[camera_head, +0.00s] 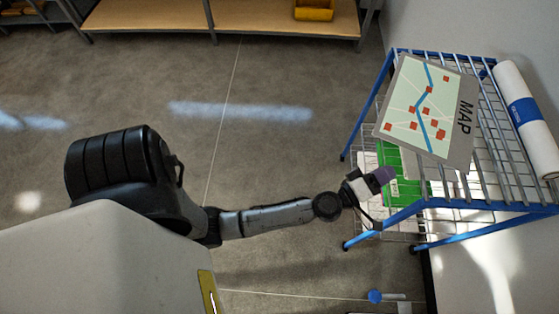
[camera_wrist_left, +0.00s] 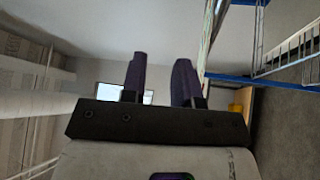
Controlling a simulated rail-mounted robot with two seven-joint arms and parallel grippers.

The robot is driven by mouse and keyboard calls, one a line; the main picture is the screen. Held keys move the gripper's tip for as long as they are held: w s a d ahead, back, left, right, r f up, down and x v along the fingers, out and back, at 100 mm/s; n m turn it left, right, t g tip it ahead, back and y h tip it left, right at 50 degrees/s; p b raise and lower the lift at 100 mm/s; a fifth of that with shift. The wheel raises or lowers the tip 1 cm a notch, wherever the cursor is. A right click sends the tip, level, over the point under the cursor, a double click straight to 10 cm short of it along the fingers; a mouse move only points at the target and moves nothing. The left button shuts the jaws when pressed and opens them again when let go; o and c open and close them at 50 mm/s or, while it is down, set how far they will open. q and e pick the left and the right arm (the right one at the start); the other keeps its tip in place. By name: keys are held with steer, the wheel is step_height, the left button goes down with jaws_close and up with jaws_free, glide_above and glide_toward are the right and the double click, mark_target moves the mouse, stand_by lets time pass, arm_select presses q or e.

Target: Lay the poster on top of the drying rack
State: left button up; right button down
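The poster (camera_head: 430,108) is a pale sheet with a printed map and the word MAP. It lies face up on top of the drying rack (camera_head: 485,203), a blue frame with wire shelves, turned at a slant. Its left corner appears to reach past the rack's left side. My left gripper (camera_head: 384,176) is below the poster's lower left edge, apart from it, beside the rack. In the left wrist view its two purple fingers (camera_wrist_left: 160,82) stand apart with nothing between them. Part of the rack (camera_wrist_left: 235,80) shows right of them. My right gripper is in neither view.
A white roll with a blue band (camera_head: 525,110) lies along the rack's right side. Green and white items (camera_head: 397,180) sit on a lower shelf. A wooden shelf with a yellow bin (camera_head: 314,10) stands at the back. The floor between is clear.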

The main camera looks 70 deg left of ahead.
arm_select(q)
steer(key=s+d+f+m+g+h, duration=0.35)
steer(key=s+m+h, duration=0.25)
steer(key=m, duration=0.2)
steer(key=s+d+f+m+g+h, duration=0.2)
steer(key=s+d+m+g+h, duration=0.35)
steer(key=m, duration=0.35)
steer(key=s+a+f+g+y, duration=0.3)
steer(key=s+a+g+y, duration=0.1)
steer(key=s, duration=0.4)
steer(key=s+a+f+m+g+y, duration=0.1)
steer(key=s+a+f+g+y, duration=0.2)
steer(key=s+a, duration=0.4)
steer(key=shift+s+f+g+y, duration=0.2)
steer(key=shift+s+g+y, duration=0.3)
steer(key=shift+s+y, duration=0.4)
